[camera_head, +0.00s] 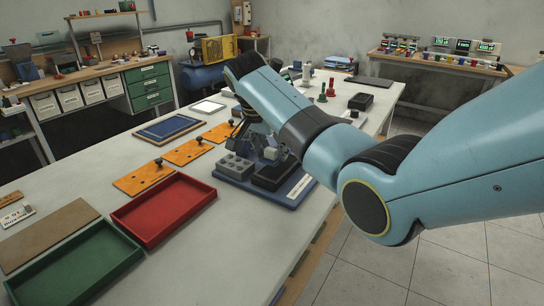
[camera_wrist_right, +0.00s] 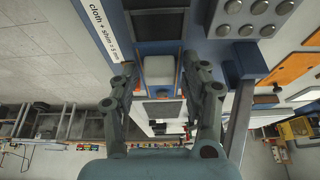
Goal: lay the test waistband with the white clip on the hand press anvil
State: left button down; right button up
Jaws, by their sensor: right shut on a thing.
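My right gripper (camera_head: 268,138) is low over the blue-based fixture with dark blocks, which I take to be the hand press (camera_head: 272,178). In the right wrist view, its fingers (camera_wrist_right: 160,75) stand either side of a small white block, which looks like the white clip (camera_wrist_right: 159,69) of the test waistband. The gripper is shut on it. The white clip also shows in the head view (camera_head: 270,153), just above the dark block. The band itself is mostly hidden, and I cannot tell whether it touches the anvil. My left gripper is not in view.
A grey studded block (camera_head: 235,165) stands left of the dark blocks. A red tray (camera_head: 165,208), a green tray (camera_head: 75,265) and orange plates (camera_head: 145,177) lie to the left on the table. Small red and green pieces (camera_head: 325,90) stand farther back.

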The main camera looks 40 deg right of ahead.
aim_at(271, 158)
jog(key=shift+f, duration=1.25)
jog(key=shift+f, duration=0.6)
jog(key=o, duration=1.2)
jog(key=shift+o, duration=0.2)
jog(key=shift+r, duration=0.1)
jog(key=shift+r, duration=0.35)
jog(key=v, duration=1.2)
jog(key=shift+r+b, duration=0.2)
jog(key=shift+b, duration=0.1)
